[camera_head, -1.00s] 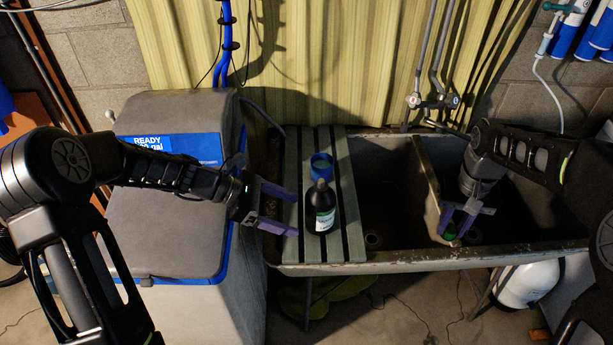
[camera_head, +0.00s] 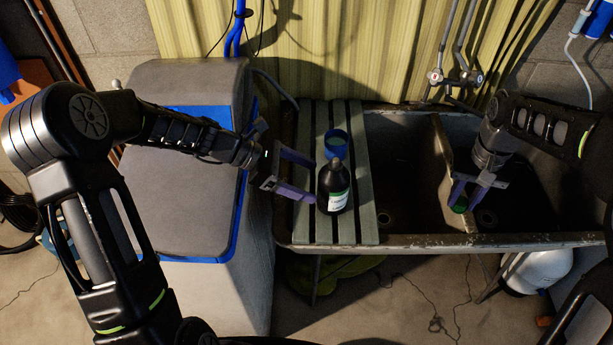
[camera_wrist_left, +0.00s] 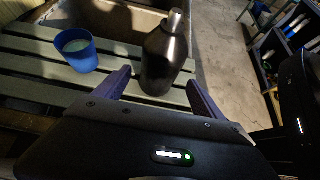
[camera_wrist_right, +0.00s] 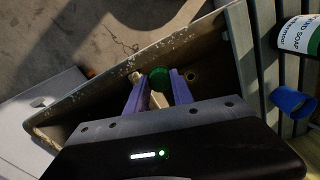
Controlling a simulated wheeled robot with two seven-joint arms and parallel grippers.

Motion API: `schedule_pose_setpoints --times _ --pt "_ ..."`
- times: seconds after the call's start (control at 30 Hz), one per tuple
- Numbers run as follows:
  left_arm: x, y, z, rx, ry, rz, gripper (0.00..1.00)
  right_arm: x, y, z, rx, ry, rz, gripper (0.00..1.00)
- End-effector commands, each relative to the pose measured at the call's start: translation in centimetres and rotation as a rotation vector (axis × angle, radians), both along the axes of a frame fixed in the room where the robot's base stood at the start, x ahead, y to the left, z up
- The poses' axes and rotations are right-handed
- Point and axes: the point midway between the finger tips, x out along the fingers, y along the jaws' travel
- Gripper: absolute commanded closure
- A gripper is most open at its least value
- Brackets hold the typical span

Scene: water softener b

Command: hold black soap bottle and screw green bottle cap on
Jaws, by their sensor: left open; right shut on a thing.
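The black soap bottle (camera_head: 333,186) stands upright on the slatted board over the left part of the sink. Its label shows in the head view, and its bare neck shows in the left wrist view (camera_wrist_left: 165,55). My left gripper (camera_head: 314,181) is open just left of the bottle. In the left wrist view its fingers (camera_wrist_left: 158,92) point at the bottle, which stands between and just beyond their tips. My right gripper (camera_head: 463,193) is shut on the green bottle cap (camera_head: 459,205), held over the sink by the divider. The cap shows between its fingertips in the right wrist view (camera_wrist_right: 158,79).
A blue cup (camera_head: 336,145) stands on the board (camera_head: 304,160) behind the bottle. The grey water softener (camera_head: 190,180) is left of the sink. The sink divider (camera_head: 437,175) is beside my right gripper, and faucet pipes (camera_head: 455,60) rise behind.

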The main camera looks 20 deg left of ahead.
Motion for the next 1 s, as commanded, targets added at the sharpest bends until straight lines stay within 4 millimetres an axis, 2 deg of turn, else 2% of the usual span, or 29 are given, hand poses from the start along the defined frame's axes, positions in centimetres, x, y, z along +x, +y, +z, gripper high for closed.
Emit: schedule_pose_setpoints --times 0.23,0.4,0.6,1.0 --pt "0.6 -2.7 -2.1 -0.001 0.000 -0.002 0.21 0.0 0.0 -2.2 0.000 0.000 0.000 1.00" --pt "1.0 -4.1 -3.0 0.000 0.001 -0.002 0.21 0.0 0.0 -2.8 0.000 0.000 0.000 1.00" --pt "1.2 -4.9 -3.3 0.000 0.001 0.000 0.21 0.0 0.0 -3.0 0.000 0.000 0.000 1.00" --pt "1.2 -4.8 -3.2 0.000 0.000 0.000 0.52 0.0 0.0 -2.9 0.000 0.000 0.000 1.00"
